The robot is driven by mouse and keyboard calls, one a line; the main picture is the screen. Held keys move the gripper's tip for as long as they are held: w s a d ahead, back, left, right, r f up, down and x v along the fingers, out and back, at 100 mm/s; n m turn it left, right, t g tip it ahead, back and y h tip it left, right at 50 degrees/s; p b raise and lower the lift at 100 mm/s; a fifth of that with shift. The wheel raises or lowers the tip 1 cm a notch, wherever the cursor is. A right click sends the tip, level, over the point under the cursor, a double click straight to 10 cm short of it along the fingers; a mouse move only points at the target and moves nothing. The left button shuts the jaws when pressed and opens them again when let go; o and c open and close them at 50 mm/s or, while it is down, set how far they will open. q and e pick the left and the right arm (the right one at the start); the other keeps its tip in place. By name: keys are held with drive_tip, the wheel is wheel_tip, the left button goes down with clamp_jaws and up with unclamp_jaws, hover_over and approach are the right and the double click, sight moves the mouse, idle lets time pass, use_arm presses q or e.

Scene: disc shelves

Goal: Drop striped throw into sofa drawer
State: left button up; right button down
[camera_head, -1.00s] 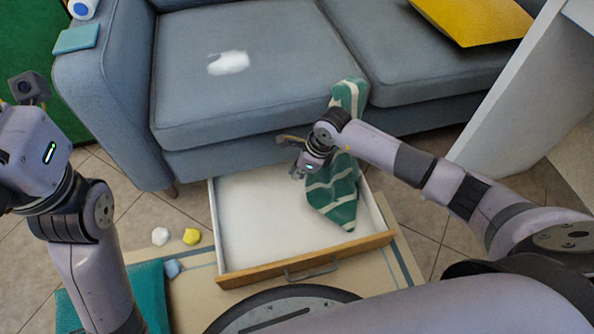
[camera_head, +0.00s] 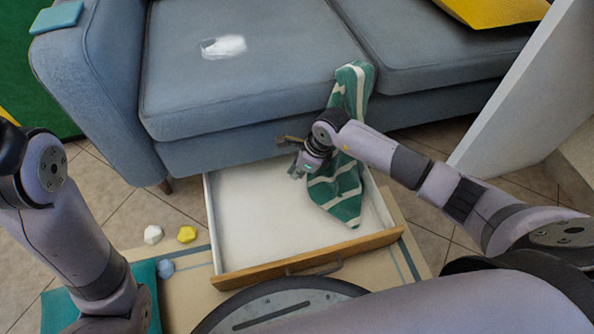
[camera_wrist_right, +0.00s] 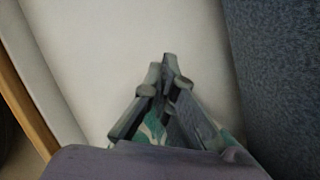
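The green throw with pale stripes (camera_head: 348,182) drapes from the front edge of the sofa seat down into the open sofa drawer (camera_head: 233,276). Its lower end lies on the drawer's right side; my right forearm hides its middle. My right gripper (camera_head: 296,173) is over the drawer, left of the throw. In the right wrist view its fingers (camera_wrist_right: 168,72) converge to nearly touching tips over the white drawer floor. Green and white cloth (camera_wrist_right: 150,130) shows behind and between the fingers lower down; the tips show no cloth between them. My left gripper is out of view.
The blue-grey sofa (camera_head: 240,105) stands behind the drawer, with a white item (camera_head: 224,46) on its seat. White (camera_head: 153,234), yellow (camera_head: 187,234) and blue (camera_head: 165,268) lumps lie left of the drawer. A white panel (camera_head: 525,90) stands at right.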

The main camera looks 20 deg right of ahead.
drive_tip(key=c, duration=2.4)
unclamp_jaws()
drive_tip(key=c, duration=1.9)
unclamp_jaws()
drive_tip(key=shift+o, duration=0.6)
drive_tip(key=o, duration=0.5)
drive_tip(key=shift+o, duration=0.4)
drive_tip(key=o, duration=0.7)
drive_tip(key=shift+r, duration=0.1)
